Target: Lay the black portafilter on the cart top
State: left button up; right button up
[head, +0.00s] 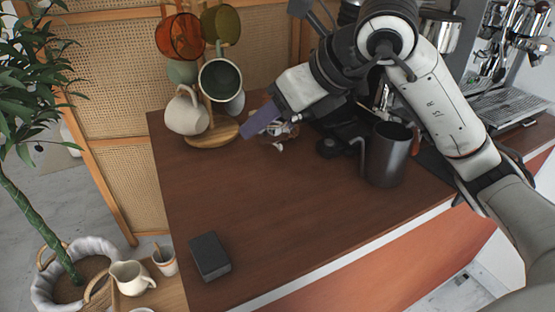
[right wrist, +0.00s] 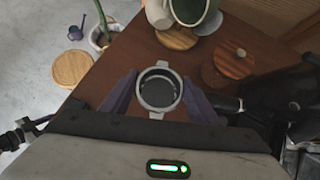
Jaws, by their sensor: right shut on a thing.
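The portafilter shows in the right wrist view as a round metal basket ring (right wrist: 158,90) with a dark inside and small lugs. It sits between the two purple fingers of my right gripper (right wrist: 160,98), which is shut on it. Its handle is hidden by the gripper body. In the head view my right gripper (head: 258,121) is over the back part of the brown cart top (head: 270,205), near the mug stand. Only a small metallic bit of the portafilter (head: 287,130) shows beside the fingers there. I cannot tell its height above the top. My left gripper is out of view.
A mug tree (head: 212,135) with several mugs stands at the back left. A dark metal pitcher (head: 388,155) stands to the right, near black equipment (head: 340,143). A dark block (head: 209,256) lies at the front left corner. The middle of the cart top is clear.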

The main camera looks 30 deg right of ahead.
aim_at(273, 149)
jog(key=shift+f+b, duration=0.35)
jog(key=shift+f, duration=3.15)
jog(key=shift+f+b, duration=0.25)
jog(key=shift+b, duration=0.05)
jog(key=o, duration=1.7)
jog(key=shift+r+p, duration=0.4)
jog(key=shift+p, duration=0.1)
jog(key=v, duration=1.2)
jog(key=shift+f, duration=0.15)
